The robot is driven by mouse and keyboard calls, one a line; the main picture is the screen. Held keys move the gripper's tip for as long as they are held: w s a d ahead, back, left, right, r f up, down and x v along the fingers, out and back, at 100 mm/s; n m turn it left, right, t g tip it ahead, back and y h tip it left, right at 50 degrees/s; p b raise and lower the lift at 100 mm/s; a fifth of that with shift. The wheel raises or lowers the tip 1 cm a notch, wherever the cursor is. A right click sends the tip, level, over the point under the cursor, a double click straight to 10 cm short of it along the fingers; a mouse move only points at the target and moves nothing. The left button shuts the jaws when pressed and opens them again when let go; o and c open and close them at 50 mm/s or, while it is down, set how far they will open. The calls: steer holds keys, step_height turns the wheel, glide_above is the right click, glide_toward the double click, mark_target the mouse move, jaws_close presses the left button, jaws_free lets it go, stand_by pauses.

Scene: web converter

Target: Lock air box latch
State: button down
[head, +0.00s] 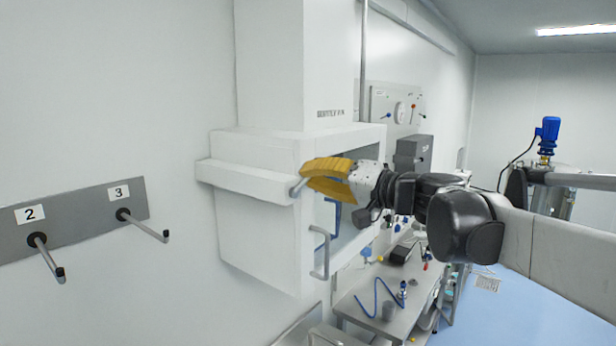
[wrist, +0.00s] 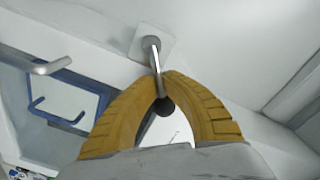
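The white air box (head: 262,237) is mounted on the wall in the head view, below a white column. Its latch shows in the wrist view as a short metal lever (wrist: 153,53) on a square white plate, with a dark round knob (wrist: 165,106) at its end. In the head view only a bit of the lever (head: 297,188) shows beside my fingers. My gripper (head: 312,176) has yellow ribbed fingers and reaches in from the right. In the wrist view the fingertips (wrist: 165,75) close around the lever, with the knob inside the arch between the fingers.
A metal handle (head: 320,252) stands out from the lower front of the box; two handles show in the wrist view. Wall pegs (head: 46,257) stick out at left. A bench (head: 372,318) with small items stands below. Blue floor is clear at right.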

steer(key=c, duration=1.5)
jaws_free()
steer(key=shift+c, duration=0.2)
steer(key=v, duration=1.2)
